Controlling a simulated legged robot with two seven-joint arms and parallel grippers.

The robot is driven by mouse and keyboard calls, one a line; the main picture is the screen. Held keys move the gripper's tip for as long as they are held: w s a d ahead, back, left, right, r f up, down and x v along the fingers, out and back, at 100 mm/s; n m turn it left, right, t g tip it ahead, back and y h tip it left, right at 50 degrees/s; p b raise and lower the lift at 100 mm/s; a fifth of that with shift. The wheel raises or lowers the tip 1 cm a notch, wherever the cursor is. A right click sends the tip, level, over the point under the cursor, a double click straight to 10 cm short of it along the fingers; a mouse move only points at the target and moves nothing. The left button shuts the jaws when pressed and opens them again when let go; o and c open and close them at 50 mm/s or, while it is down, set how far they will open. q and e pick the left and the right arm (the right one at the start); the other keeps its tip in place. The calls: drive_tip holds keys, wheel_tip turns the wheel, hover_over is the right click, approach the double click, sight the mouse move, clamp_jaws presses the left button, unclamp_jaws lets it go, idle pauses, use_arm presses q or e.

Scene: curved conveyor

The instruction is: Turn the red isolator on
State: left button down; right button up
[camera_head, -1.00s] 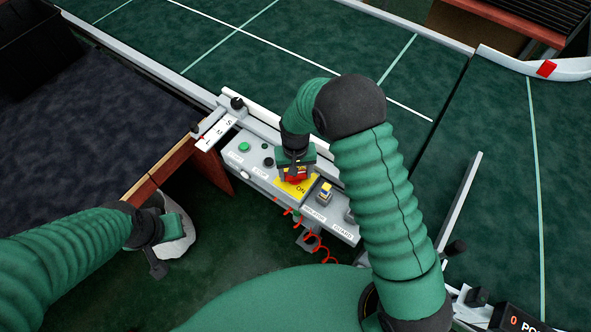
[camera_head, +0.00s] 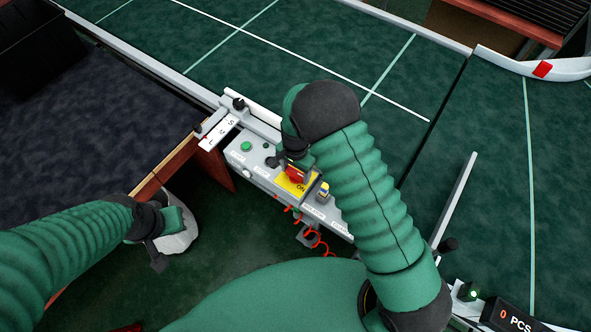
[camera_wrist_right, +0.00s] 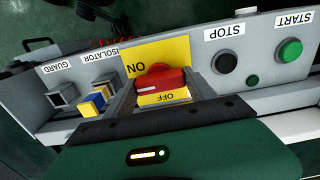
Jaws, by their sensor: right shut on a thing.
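The red isolator (camera_head: 296,173) is a rotary handle on a yellow plate (camera_head: 289,187) marked ON, on the grey control panel. In the right wrist view the red handle (camera_wrist_right: 158,78) sits between the ON and OFF labels, with a white line across it. My right gripper (camera_head: 293,163) is down at the handle and shut on it; its fingertips are largely hidden. My left gripper (camera_head: 160,246) hangs at the lower left, away from the panel, and its finger gap is unclear.
The green START button (camera_wrist_right: 291,51) and black STOP button (camera_wrist_right: 226,62) sit beside the handle. A blue-and-yellow plug (camera_wrist_right: 95,101) is on its other side. The green conveyor (camera_head: 300,60) lies behind.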

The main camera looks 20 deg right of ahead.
sight(296, 172)
drive_tip(key=shift+w+r, duration=0.15)
drive_tip(key=shift+w, duration=0.2)
drive_tip(key=o, duration=1.1)
drive_tip(key=shift+o, duration=1.4)
drive_tip(key=shift+s, duration=0.2)
wheel_tip(296, 172, up, 16)
drive_tip(key=shift+r, duration=0.25)
